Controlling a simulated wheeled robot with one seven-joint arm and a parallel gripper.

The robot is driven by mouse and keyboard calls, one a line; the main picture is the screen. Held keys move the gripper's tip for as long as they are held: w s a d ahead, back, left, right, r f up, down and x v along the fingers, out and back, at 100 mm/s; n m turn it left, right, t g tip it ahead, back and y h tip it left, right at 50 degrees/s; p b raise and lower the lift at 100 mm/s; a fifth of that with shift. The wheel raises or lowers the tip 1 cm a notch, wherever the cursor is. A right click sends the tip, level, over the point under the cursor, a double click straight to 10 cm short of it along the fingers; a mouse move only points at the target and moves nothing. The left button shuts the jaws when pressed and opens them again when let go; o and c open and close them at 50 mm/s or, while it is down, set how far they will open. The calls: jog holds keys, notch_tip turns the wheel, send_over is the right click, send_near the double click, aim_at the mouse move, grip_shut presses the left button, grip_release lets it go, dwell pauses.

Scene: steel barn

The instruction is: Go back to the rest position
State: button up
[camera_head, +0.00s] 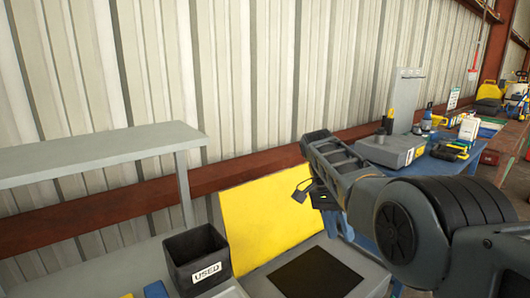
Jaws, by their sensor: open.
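My arm reaches in from the lower right and extends toward the middle of the picture. My gripper (318,194) is at its far end, dark and partly hidden behind my own arm link. It is open, with nothing seen between its fingers. It hangs beside the right side of a yellow panel (262,225), apart from the wall as far as I can tell.
A dark square pad (318,275) lies in front of the panel. A grey box (390,150) and several tools crowd a bench behind my arm.

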jog(key=s+d+f+n+t, duration=0.2)
jog(key=s+f, duration=0.2)
jog(key=f, duration=1)
jog(key=s+d+f+n+t, duration=0.1)
jog(key=s+f+t, duration=0.25)
jog(key=f, duration=1.15)
jog(key=s+d+f+n+t+y, duration=0.15)
jog(key=s+f, duration=0.25)
jog(key=s, duration=0.5)
jog(key=s+f+n+t, duration=0.2)
jog(key=s+f, duration=0.2)
jog(key=s, duration=0.5)
jog(key=s+r+n+t+y+b, duration=0.1)
jog(key=s+r+t, duration=0.1)
jog(key=s+r, duration=0.5)
jog(key=s+r+n+t, duration=0.1)
jog(key=s+r+t, duration=0.15)
jog(key=s, duration=0.95)
jog(key=s+r+t, duration=0.1)
jog(key=s+r, duration=0.3)
jog(key=r, duration=0.4)
jog(key=s+r+n+t, duration=0.1)
jog(key=s+r, duration=0.3)
jog(key=r, duration=0.4)
jog(key=s+r+t, duration=0.3)
jog(key=s+r, duration=0.1)
jog(key=r, duration=0.5)
jog(key=shift+a, duration=0.4)
